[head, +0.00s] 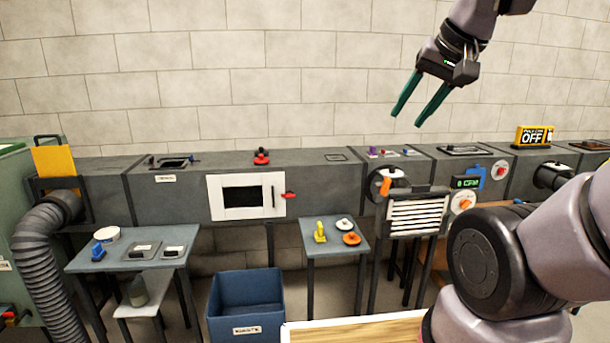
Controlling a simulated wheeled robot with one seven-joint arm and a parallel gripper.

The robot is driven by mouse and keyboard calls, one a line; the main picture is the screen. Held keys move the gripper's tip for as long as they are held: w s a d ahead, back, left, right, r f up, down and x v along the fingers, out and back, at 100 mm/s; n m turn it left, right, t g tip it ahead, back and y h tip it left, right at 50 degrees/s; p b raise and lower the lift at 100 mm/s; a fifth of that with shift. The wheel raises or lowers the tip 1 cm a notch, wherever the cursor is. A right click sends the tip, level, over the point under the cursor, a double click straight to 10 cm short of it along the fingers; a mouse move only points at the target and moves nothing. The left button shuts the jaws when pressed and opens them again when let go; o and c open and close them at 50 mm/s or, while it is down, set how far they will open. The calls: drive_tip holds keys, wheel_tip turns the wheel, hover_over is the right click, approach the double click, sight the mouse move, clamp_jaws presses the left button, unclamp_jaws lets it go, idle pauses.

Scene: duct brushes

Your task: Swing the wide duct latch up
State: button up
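The long grey duct (320,192) runs along the block wall. Its middle section has a white-framed door (220,205) with a dark window and a dark upright handle (273,197). A small red latch (290,195) sits at the door's right edge and looks roughly level. I take it to be the wide duct latch, but no label confirms this. My gripper (409,118) is high at the upper right, above the duct and well to the right of the latch. Its two green fingers are apart and nothing is between them.
A blue table (310,237) with a yellow piece and discs stands below and right of the door. A blue bin (245,295) is on the floor. A louvred vent (417,215) and an orange-handled round port (386,185) lie right of the door. A left table (92,262) holds small items.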

drive_tip(key=w+d+f+n+t+h, duration=0.1)
drive_tip(key=w+d+f, duration=0.25)
drive_tip(key=w, duration=0.45)
drive_tip(key=w+d+f+n+t+h, duration=0.1)
drive_tip(key=w+d+f, duration=0.25)
drive_tip(key=w, duration=0.45)
drive_tip(key=w+d+f+h, duration=0.1)
drive_tip(key=w+d+f, duration=0.2)
drive_tip(key=w+f, duration=0.35)
drive_tip(key=w+d+f+n+t+y, duration=0.1)
drive_tip(key=w+d+f+n+t, duration=0.15)
drive_tip(key=w+f, duration=0.55)
drive_tip(key=m+t+y, duration=0.1)
drive_tip(key=m+t, duration=0.1)
drive_tip(key=t, duration=0.2)
approach(386, 183)
drive_tip(key=w, duration=0.1)
drive_tip(key=w+f, duration=0.1)
drive_tip(key=shift+w+f+n, duration=0.25)
drive_tip(key=shift+w, duration=0.05)
drive_tip(key=w, duration=0.3)
drive_tip(key=w+t, duration=0.1)
drive_tip(key=w, duration=0.2)
drive_tip(key=w+f+t, duration=0.1)
drive_tip(key=w, duration=0.2)
drive_tip(key=shift+w+a+m, duration=0.1)
drive_tip(key=shift+w+m, duration=0.3)
drive_tip(key=shift+c, duration=0.3)
